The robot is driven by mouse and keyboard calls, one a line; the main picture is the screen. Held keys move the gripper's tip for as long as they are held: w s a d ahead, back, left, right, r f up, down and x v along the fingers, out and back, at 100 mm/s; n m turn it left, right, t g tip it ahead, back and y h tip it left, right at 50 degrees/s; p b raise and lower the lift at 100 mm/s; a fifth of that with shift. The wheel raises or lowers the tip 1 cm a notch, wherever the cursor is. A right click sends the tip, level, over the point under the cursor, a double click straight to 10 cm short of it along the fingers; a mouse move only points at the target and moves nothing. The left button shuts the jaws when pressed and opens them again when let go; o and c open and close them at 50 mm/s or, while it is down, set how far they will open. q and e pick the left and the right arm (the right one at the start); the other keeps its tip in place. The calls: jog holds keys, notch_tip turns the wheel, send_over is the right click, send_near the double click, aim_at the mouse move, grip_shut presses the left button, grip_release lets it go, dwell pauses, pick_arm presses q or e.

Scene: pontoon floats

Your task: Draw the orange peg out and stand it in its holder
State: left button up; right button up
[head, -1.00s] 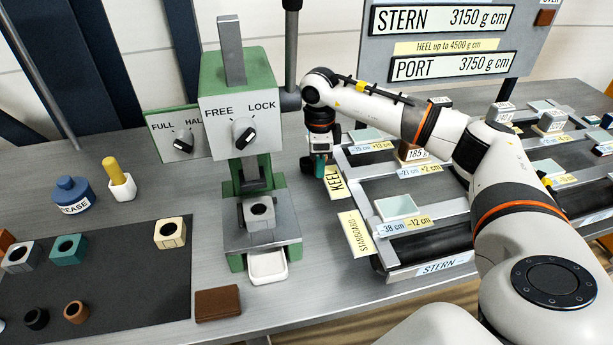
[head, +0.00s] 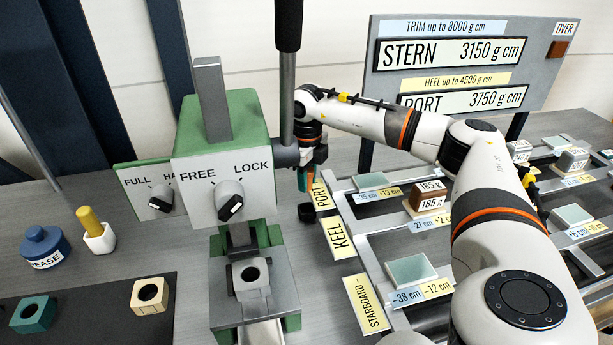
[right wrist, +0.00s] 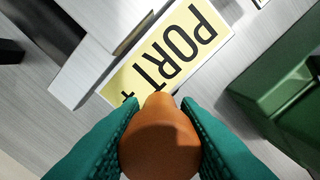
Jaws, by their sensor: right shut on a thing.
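The orange peg (right wrist: 160,140) is between the teal fingers of my right gripper (right wrist: 165,115) in the right wrist view, with its rounded end toward the camera. In the head view my right gripper (head: 308,178) is shut on it, just right of the green press (head: 222,130) and its lever, beside the PORT label (head: 321,195). The peg's far end is hidden, so I cannot tell whether it touches anything below. My left gripper is not in view.
A small black piece (head: 306,212) lies below my right gripper. The press lever (head: 288,85) rises close to its left. The float frame (head: 410,270) with labelled blocks is to the right. A yellow peg in a white holder (head: 99,238) and a blue grease pot (head: 45,247) stand left.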

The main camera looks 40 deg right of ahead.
aim_at(309, 170)
notch_tip(309, 170, down, 2)
jog(key=shift+f+b, duration=0.2)
jog(key=shift+b, duration=0.4)
jog(key=shift+f+b, duration=1.5)
jog(key=shift+f, duration=1.05)
jog(key=shift+s+a+f+b, duration=0.25)
jog(key=shift+s+f+b, duration=0.15)
jog(key=shift+f, duration=0.25)
jog(key=o, duration=1.2)
jog(key=shift+f, duration=0.1)
jog(key=shift+c, duration=0.2)
jog(key=r, duration=1.3)
jog(key=shift+w+d+b, duration=0.2)
jog(key=shift+d+b, duration=0.15)
jog(key=shift+b, duration=0.05)
jog(key=shift+r, duration=0.5)
